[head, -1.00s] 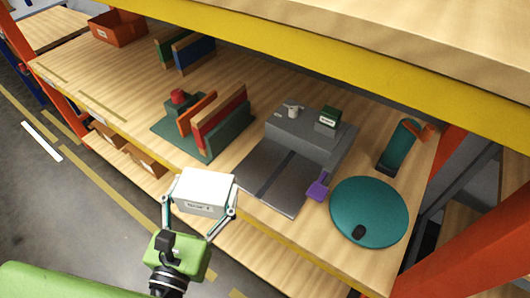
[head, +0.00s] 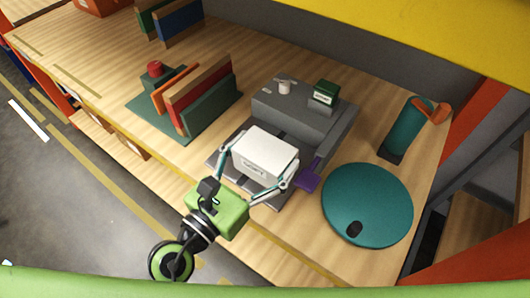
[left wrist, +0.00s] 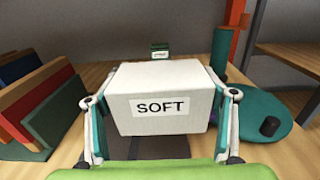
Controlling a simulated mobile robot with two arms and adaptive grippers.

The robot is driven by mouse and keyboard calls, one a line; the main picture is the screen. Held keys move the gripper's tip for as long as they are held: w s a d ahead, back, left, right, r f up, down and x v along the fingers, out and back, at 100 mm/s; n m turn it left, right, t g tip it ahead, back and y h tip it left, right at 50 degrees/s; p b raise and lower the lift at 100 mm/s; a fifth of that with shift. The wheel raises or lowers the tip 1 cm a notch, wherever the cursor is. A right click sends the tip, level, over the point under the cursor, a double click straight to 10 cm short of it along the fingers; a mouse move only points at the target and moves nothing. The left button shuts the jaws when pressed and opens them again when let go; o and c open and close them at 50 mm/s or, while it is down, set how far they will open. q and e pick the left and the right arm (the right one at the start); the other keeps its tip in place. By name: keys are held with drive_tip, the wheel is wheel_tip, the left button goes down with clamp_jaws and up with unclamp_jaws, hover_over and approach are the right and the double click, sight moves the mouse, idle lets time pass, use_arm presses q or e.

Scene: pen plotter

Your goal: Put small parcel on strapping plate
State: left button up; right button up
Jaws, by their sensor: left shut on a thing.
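The small parcel (head: 264,153) is a white box with a label, which reads "SOFT" in the left wrist view (left wrist: 165,92). My left gripper (head: 258,172) is shut on it, one finger at each side. The strapping plate (head: 270,200) is the grey flat part in front of a raised grey block (head: 302,115). In the head view the parcel is over the plate and hides much of it. I cannot tell whether the parcel touches the plate. My right gripper is not in view.
A purple paddle (head: 309,176) sticks out at the plate's right. A teal round disc (head: 368,200) with a black knob lies further right, a teal cylinder (head: 404,128) behind it. Upright boards (head: 200,98) stand left. A yellow shelf beam (head: 420,40) runs above.

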use_arm(q)
drive_tip(key=w+f, duration=0.3)
drive_tip(key=w, duration=0.1)
drive_tip(key=w+f+b, duration=0.1)
drive_tip(key=w+f, duration=0.1)
drive_tip(key=w, duration=0.2)
drive_tip(key=w+d+f+b, duration=0.1)
drive_tip(key=w+f, duration=0.2)
drive_tip(key=w, duration=0.1)
drive_tip(key=shift+w+f, duration=0.3)
drive_tip(key=shift+f, duration=0.05)
drive_tip(key=shift+w+f+b, duration=0.15)
drive_tip(key=shift+f+b, duration=0.35)
drive_tip(key=shift+f, duration=0.45)
drive_tip(key=shift+w+f+b, duration=0.15)
drive_tip(key=shift+f+b, duration=0.3)
drive_tip(key=shift+f, duration=0.45)
drive_tip(key=shift+f, duration=0.1)
drive_tip(key=o, duration=1.4)
drive_tip(key=shift+f, duration=0.1)
drive_tip(key=shift+c, duration=0.2)
